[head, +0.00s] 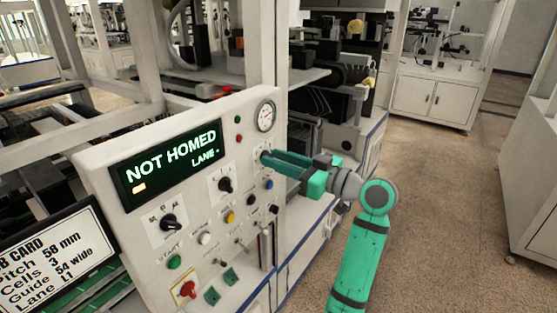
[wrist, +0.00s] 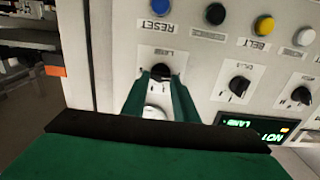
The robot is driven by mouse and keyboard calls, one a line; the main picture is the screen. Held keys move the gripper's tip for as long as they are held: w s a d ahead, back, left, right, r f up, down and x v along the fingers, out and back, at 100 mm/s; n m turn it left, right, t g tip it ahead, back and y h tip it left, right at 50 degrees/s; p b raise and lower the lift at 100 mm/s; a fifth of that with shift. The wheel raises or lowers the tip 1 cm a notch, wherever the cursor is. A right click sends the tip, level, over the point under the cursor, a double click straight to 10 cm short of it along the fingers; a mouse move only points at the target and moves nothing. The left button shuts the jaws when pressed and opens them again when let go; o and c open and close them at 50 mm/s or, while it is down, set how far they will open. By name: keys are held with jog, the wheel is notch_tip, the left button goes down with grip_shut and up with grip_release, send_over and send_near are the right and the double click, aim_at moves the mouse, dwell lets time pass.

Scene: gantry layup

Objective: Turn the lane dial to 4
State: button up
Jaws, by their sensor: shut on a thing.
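The lane dial (wrist: 161,71) is a black knob on a white label plate, seen upside down in the wrist view. My gripper (wrist: 160,77) has green fingers on either side of the knob and is shut on it. In the head view my gripper (head: 266,156) reaches the right part of the control panel (head: 92,160), below the gauge, and its fingers hide most of the dial. The dial's pointer and numbers cannot be read. The display (head: 170,165) reads "NOT HOMED" and "LANE -", with a small orange block lit at its lower left.
Other black dials (head: 225,184) (head: 168,222) sit left of my gripper. Coloured buttons, including a blue one (head: 269,184), lie close below it. A gauge (head: 266,115) is just above. A job card (head: 55,250) lists "Lane L1". Open floor (head: 440,200) lies to the right.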

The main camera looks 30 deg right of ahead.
jog(key=m, duration=2.1)
jog(key=shift+d+f, duration=0.3)
jog(key=shift+f, duration=0.05)
jog(key=shift+m, duration=0.3)
jog(key=o, duration=1.1)
jog(key=shift+c, duration=0.2)
jog(key=v, duration=1)
jog(key=shift+s+d, duration=0.15)
jog(key=shift+s, duration=0.15)
